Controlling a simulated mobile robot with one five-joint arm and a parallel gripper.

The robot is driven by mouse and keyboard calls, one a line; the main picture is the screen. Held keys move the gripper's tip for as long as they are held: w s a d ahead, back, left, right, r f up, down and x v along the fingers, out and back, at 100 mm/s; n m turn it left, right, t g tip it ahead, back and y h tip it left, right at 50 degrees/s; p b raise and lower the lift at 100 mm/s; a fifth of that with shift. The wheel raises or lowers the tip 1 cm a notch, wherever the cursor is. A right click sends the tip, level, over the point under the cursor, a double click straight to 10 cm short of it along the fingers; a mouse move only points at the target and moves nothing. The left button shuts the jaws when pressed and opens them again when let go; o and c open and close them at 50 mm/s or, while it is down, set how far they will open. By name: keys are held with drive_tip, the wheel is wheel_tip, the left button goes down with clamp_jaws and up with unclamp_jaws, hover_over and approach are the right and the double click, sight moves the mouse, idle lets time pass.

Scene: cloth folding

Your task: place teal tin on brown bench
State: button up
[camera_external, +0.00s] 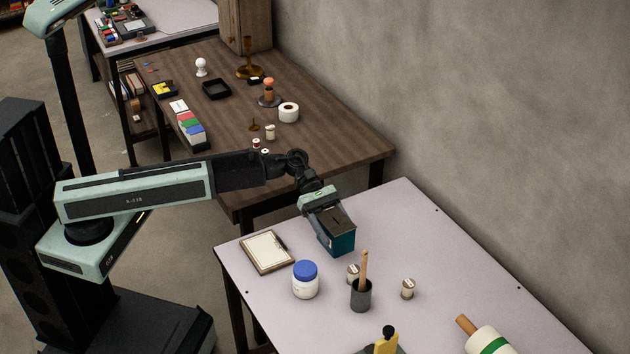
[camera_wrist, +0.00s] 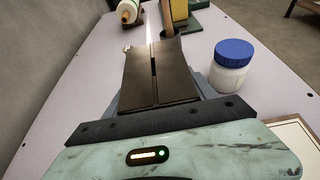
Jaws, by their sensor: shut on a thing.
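I cannot tell whether the tin touches the pale table below. The brown bench (camera_external: 330,143) stands behind the pale table, against the wall, with its top partly covered by several items.
The bench holds a white roll (camera_external: 288,112), a black tray (camera_external: 216,89) and a cabinet (camera_external: 245,25). Its near right part is clear.

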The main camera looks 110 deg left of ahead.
wheel_tip(320, 180, up, 19)
drive_tip(key=p, duration=1.8)
drive_tip(key=w+a+f+n+t+y+b, duration=0.1)
drive_tip(key=w+a+f+n+b, duration=0.2)
drive_tip(key=w, duration=0.6)
drive_tip(key=m+g+h+b, duration=0.1)
drive_tip(key=m+b, duration=0.2)
drive_tip(key=b, duration=0.8)
hover_over(412, 321)
wheel_tip(412, 321, down, 11)
wheel_tip(412, 321, down, 11)
drive_tip(key=b, duration=1)
drive_tip(key=shift+w+r, duration=0.1)
drive_tip(key=shift+r, duration=0.3)
drive_tip(key=shift+f, duration=0.2)
drive_tip(key=o, duration=1.7)
drive_tip(key=shift+r, duration=0.1)
